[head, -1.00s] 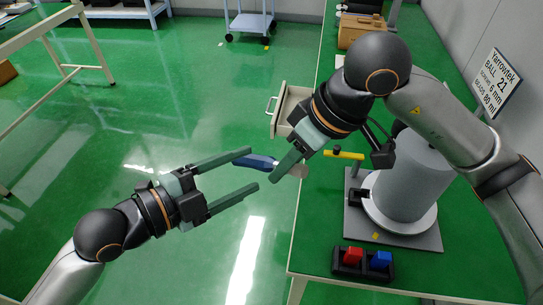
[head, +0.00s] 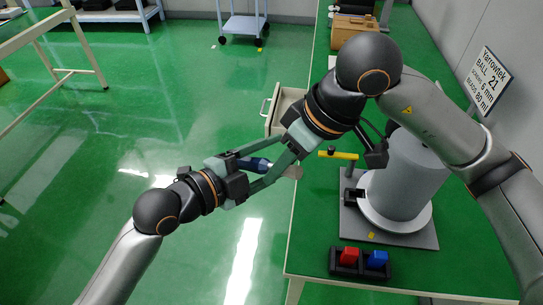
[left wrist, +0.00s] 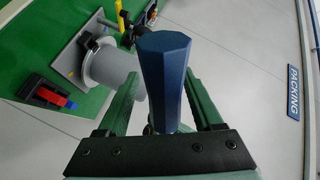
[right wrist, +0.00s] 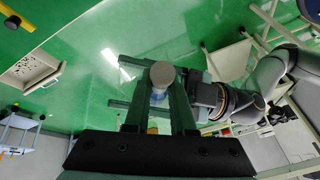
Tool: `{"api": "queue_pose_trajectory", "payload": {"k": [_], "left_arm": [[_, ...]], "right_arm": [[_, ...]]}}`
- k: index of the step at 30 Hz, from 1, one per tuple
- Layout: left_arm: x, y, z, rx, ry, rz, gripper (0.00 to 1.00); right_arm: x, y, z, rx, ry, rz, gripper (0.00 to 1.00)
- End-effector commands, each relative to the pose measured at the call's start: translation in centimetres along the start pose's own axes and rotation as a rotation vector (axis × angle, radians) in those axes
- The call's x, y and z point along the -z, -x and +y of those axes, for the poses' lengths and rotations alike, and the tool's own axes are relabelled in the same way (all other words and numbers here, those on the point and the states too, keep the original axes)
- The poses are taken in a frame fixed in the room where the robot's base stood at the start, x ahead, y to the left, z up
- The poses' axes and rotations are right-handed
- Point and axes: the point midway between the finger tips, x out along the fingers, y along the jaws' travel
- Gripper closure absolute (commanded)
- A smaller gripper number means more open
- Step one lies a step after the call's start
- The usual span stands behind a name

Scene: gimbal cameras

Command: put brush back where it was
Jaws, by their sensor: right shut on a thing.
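The brush has a blue faceted handle (head: 255,163) and a round beige end (head: 293,172). My right gripper (head: 285,160) is shut on it and holds it in the air left of the green bench. The right wrist view shows the round end (right wrist: 162,74) between the right fingers. My left gripper (head: 262,172) reaches in from the left, with its fingers apart on either side of the handle. In the left wrist view the blue handle (left wrist: 166,75) points toward the camera between the open left fingers. Contact with those fingers cannot be told.
A drawer (head: 283,108) stands open at the bench's left edge; it shows small dark specks inside in the right wrist view (right wrist: 32,70). A grey drum (head: 405,180) stands on a plate on the bench. A black holder (head: 360,264) has a red and a blue block.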

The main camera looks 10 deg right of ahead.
Motion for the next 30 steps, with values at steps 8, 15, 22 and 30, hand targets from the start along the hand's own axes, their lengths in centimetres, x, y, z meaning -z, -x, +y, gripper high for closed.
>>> {"api": "queue_pose_trajectory", "payload": {"k": [8, 15, 22, 30], "left_arm": [[-0.01, 0.03, -0.01, 0.0, 0.0, 0.0, 0.65], [-0.02, 0.02, 0.1, -0.003, 0.001, 0.0, 0.92], [-0.03, 0.01, 0.23, -0.006, 0.002, -0.001, 1.0], [-0.02, 0.02, 0.11, -0.003, 0.001, 0.0, 1.0]], "right_arm": [[0.02, 0.01, 0.0, 0.0, 0.0, 0.001, 1.0], [0.1, 0.07, 0.03, -0.001, -0.001, 0.004, 1.0], [0.18, 0.13, 0.06, -0.002, -0.001, 0.008, 1.0], [0.1, 0.08, 0.04, -0.001, -0.001, 0.004, 0.49]]}}
